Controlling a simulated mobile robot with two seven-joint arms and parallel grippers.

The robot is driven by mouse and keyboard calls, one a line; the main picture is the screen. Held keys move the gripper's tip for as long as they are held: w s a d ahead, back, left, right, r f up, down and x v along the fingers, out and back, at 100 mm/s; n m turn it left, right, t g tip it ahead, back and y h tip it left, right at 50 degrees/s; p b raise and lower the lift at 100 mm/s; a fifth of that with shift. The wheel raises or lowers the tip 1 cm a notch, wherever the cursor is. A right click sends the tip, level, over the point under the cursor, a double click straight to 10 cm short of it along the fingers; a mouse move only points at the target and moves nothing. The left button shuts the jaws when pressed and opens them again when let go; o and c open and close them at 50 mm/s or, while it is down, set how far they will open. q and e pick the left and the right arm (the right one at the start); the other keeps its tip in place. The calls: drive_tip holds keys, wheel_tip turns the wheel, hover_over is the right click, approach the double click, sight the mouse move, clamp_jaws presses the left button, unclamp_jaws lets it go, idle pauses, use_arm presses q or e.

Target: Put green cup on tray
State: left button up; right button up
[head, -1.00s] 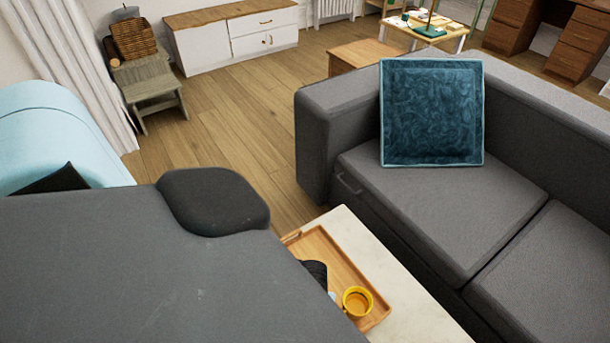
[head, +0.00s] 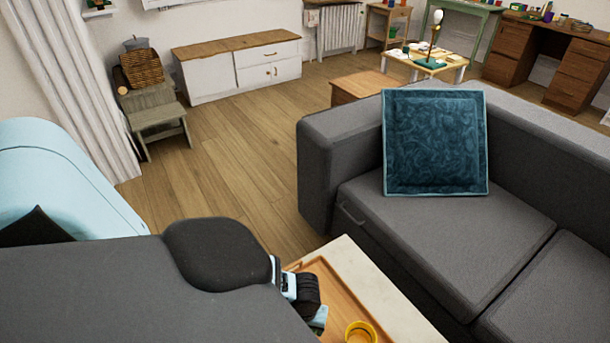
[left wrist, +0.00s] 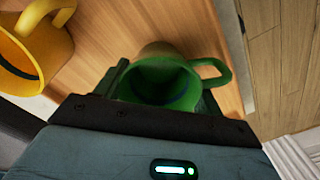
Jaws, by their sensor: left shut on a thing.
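The wooden tray (head: 338,284) lies on a pale-topped table in the lower middle of the head view. A yellow cup (head: 360,333) stands on it, cut off by the bottom edge. It also shows at the upper left of the left wrist view (left wrist: 28,62). My left gripper (head: 312,312) is at the tray's left side in the head view. It is shut on the green cup (left wrist: 165,82), whose handle points right in the wrist view. Only a sliver of green shows in the head view. I cannot tell whether the cup touches the tray. My right gripper is out of view.
The pale table (head: 375,285) has a bare strip right of the tray. A grey sofa (head: 440,220) with a teal cushion (head: 435,142) stands close to its right. A light blue rounded piece of furniture (head: 60,180) is at the left. Wooden floor is clear beyond.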

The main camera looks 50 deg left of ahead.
use_arm(q)
drive_tip(key=shift+f, duration=0.1)
drive_tip(key=o, duration=1.1)
wheel_tip(320, 180, up, 12)
drive_tip(key=p, duration=0.3)
